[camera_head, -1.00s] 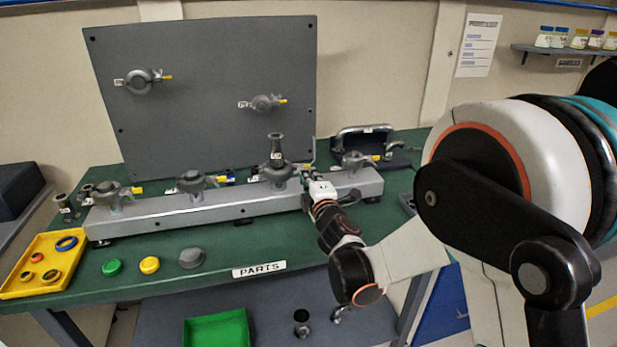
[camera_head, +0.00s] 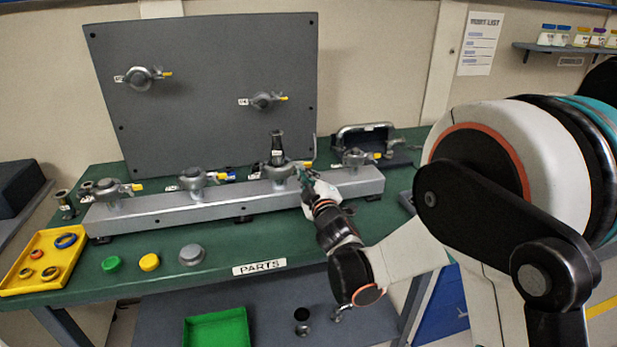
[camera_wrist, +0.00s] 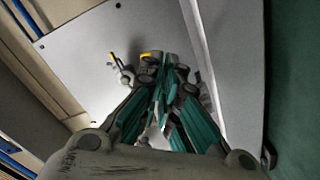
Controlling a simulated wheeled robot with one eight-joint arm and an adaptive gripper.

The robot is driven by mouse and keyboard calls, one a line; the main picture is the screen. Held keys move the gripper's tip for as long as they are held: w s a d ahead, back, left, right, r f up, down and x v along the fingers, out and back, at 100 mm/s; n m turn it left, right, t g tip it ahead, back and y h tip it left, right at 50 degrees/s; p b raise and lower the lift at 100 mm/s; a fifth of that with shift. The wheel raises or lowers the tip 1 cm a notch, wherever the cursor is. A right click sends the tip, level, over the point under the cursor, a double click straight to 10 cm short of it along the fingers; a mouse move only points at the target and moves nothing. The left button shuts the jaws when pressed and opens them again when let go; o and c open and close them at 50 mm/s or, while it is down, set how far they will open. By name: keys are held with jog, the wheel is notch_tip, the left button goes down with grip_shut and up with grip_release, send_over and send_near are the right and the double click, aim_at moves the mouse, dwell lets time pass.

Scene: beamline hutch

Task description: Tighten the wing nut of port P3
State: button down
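The third clamped port from the left (camera_head: 279,171) on the grey bar is probably P3; its label is too small to read. A dark upright tube (camera_head: 277,146) stands on it. Its wing nut, on the right side, is largely hidden by my gripper. My gripper (camera_head: 306,176) is at the right side of this port, its teal fingers close to the clamp. In the wrist view the fingers (camera_wrist: 164,85) converge on grey clamp parts with a yellow tab (camera_wrist: 148,55) beyond. Whether they grip the nut cannot be told.
Other clamped ports sit on the bar (camera_head: 235,204), two to the left and one (camera_head: 355,158) close to the right of my gripper. A grey panel (camera_head: 205,100) stands behind. A yellow tray (camera_head: 20,283) and loose caps lie at front left.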

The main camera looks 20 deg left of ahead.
jog(key=shift+f, duration=0.1)
jog(key=c, duration=2.1)
grip_release()
jog(key=shift+d, duration=0.1)
jog(key=v, duration=1.2)
jog(key=shift+s, duration=0.1)
